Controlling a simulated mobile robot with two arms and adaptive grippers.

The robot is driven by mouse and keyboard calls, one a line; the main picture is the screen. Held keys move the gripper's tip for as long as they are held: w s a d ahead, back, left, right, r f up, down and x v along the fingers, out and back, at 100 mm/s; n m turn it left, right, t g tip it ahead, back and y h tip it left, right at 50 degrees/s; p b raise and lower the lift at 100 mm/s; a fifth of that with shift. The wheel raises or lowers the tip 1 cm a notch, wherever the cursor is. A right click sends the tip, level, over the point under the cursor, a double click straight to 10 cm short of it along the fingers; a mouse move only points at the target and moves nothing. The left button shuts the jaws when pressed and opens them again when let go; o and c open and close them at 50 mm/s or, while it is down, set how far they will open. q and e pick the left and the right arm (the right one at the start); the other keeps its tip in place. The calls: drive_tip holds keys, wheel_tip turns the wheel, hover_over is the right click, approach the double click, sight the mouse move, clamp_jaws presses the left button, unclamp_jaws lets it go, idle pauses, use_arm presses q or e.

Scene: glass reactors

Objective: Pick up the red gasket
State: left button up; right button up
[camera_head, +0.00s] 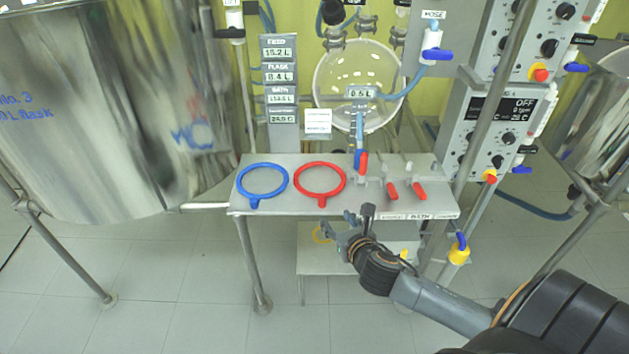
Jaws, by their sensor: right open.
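The red gasket (342,192) is a flat ring with a small tab at its front edge. It lies on the grey metal shelf (246,206), in the middle of the picture. A similar blue ring (240,186) lies beside it on the left, apart from it. My right gripper (357,222) is just in front of the shelf's front edge, to the right of and nearer than the red gasket. It is open and not touching the gasket. Its fingers are small and partly hard to make out. My left gripper is not in view.
Valves with red handles (391,190) stand on the right part of the shelf. A large metal vessel (95,110) fills the left. A round glass flask (338,75) hangs behind the shelf. Control boxes (492,125) stand at the right. A metal post (250,262) supports the shelf.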

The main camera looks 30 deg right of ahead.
sight(324, 203)
drive_tip(key=x, duration=1.1)
drive_tip(key=shift+w+d+f, duration=0.15)
drive_tip(key=shift+f, duration=0.1)
drive_tip(key=shift+c, duration=0.2)
clamp_jaws()
